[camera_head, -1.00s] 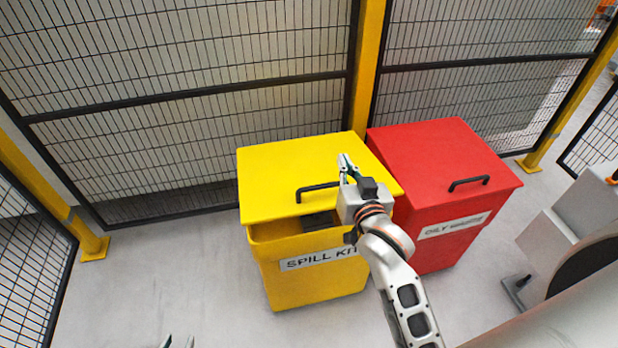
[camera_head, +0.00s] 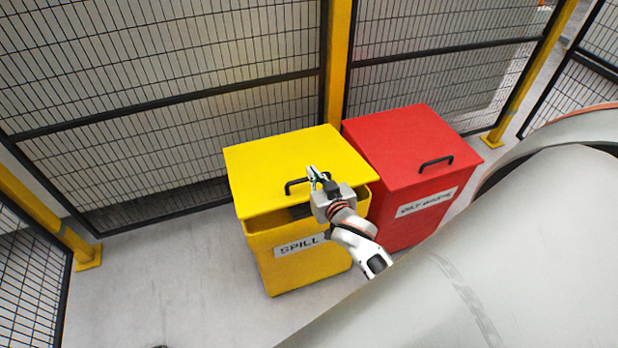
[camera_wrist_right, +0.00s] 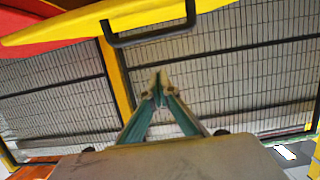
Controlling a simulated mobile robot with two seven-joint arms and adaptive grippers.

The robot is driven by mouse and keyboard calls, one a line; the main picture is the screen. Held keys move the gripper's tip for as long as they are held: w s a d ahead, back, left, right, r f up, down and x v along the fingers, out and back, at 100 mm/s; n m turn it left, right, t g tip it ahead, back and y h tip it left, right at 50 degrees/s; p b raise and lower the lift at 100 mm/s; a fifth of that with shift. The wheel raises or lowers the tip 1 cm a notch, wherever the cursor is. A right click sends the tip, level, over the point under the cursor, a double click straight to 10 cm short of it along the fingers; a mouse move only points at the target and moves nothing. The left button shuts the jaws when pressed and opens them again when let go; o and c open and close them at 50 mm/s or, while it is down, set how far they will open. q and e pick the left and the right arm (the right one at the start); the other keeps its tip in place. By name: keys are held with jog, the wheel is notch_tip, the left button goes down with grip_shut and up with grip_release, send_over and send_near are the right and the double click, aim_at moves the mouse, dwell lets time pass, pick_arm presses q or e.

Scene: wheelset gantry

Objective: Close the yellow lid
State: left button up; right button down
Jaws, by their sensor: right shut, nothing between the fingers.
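The yellow lid (camera_head: 290,160) sits on the yellow bin (camera_head: 300,263) labelled SPILL. It is slightly raised at the front, with a dark gap under its front edge. A black handle (camera_head: 292,187) is on the lid near that edge. My right gripper (camera_head: 314,174) is shut and empty beside the handle, in front of part of the lid; contact cannot be told. In the right wrist view, the shut fingertips (camera_wrist_right: 158,82) point toward the mesh fence, with the handle (camera_wrist_right: 150,38) and lid edge (camera_wrist_right: 75,25) above them. My left gripper is not in view.
A red bin (camera_head: 410,165) with a closed lid stands directly right of the yellow bin. A mesh fence (camera_head: 180,85) with a yellow post (camera_head: 338,60) stands behind. A large grey rounded body (camera_head: 480,260) fills the lower right. Floor at left is clear.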

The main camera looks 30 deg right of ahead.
jog(key=w+f, duration=0.1)
jog(key=f, duration=0.1)
jog(key=w+f, duration=0.1)
jog(key=shift+w+d+f+b, duration=0.3)
jog(key=shift+w+f+b, duration=0.05)
jog(key=shift+b, duration=0.05)
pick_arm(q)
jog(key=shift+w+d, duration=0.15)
pick_arm(e)
jog(key=shift+f, duration=0.55)
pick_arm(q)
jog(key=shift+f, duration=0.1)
